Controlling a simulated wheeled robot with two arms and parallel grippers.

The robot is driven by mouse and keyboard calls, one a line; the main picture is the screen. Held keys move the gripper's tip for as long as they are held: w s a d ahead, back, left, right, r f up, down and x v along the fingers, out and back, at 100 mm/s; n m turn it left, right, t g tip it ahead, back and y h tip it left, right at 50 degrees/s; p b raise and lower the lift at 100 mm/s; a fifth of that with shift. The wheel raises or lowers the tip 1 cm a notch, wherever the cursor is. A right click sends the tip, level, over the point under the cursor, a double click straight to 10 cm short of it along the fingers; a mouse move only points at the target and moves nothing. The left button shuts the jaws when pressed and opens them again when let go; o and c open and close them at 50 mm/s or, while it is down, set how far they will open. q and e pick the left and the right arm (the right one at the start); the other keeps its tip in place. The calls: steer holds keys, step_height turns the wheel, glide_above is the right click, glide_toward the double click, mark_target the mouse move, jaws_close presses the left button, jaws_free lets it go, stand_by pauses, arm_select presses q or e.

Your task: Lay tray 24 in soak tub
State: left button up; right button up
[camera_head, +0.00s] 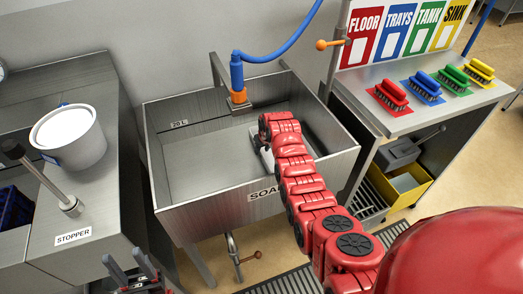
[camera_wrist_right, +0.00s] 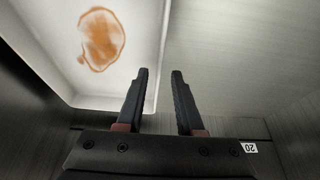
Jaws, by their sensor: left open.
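The soak tub (camera_head: 205,160) is a grey metal basin in the middle of the head view, with SOAK and 20 L labels. My right arm reaches into it; its gripper is mostly hidden there. A small part of a white tray (camera_head: 264,156) shows beside that arm inside the tub. In the right wrist view, the white tray (camera_wrist_right: 55,45) has a brown stain and no readable number. My right gripper (camera_wrist_right: 161,72) has its fingers apart, either side of the tray's edge, with no visible grip. My left gripper (camera_head: 137,274) is open and empty at the bottom left.
A blue hose with a spout (camera_head: 238,95) hangs over the tub's back. A white bucket (camera_head: 69,137) and a stopper lever (camera_head: 40,178) stand on the left counter. Several coloured brushes (camera_head: 425,88) lie on the right bench, with a yellow bin (camera_head: 402,185) below.

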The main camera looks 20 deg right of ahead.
steer(key=v, duration=0.8)
steer(key=shift+b, duration=0.3)
steer(key=shift+s, duration=0.1)
